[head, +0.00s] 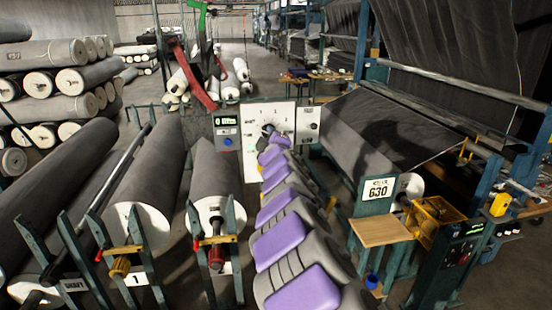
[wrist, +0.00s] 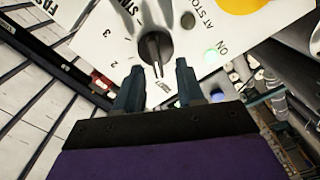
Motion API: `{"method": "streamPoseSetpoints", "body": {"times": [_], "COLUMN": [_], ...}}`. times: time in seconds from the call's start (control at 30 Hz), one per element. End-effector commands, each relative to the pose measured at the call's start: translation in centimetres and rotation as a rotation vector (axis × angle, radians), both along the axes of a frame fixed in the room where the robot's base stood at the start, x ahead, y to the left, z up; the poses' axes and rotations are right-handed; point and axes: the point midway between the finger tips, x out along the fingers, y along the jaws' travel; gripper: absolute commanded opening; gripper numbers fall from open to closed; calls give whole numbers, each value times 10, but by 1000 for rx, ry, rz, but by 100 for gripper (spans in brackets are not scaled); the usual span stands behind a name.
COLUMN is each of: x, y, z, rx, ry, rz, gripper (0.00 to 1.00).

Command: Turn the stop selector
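The stop selector (wrist: 154,46) is a black knob with a pointer on a white panel, at the upper middle of the wrist view. Printed numbers such as 2 and 3 stand around it, and its pointer end faces toward my gripper. In the head view the white panel (head: 252,160) stands at the end of my purple and grey arm, which hides part of the dial.
A display box (head: 227,131) stands left of the panel in the head view. Grey rolls (head: 216,178) on stands lie left of my arm; a fabric frame (head: 375,130) stands right.

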Motion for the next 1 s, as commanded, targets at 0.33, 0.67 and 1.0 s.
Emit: {"method": "streamPoseSetpoints", "body": {"times": [0.33,0.67,1.0], "x": [-38,-79,-125], "y": [-10,-21,-33], "z": [2,2,0], "rx": [-1,-1,-1], "ry": [-1,-2,-1], "rz": [0,1,2], "gripper": [38,38,38]}}
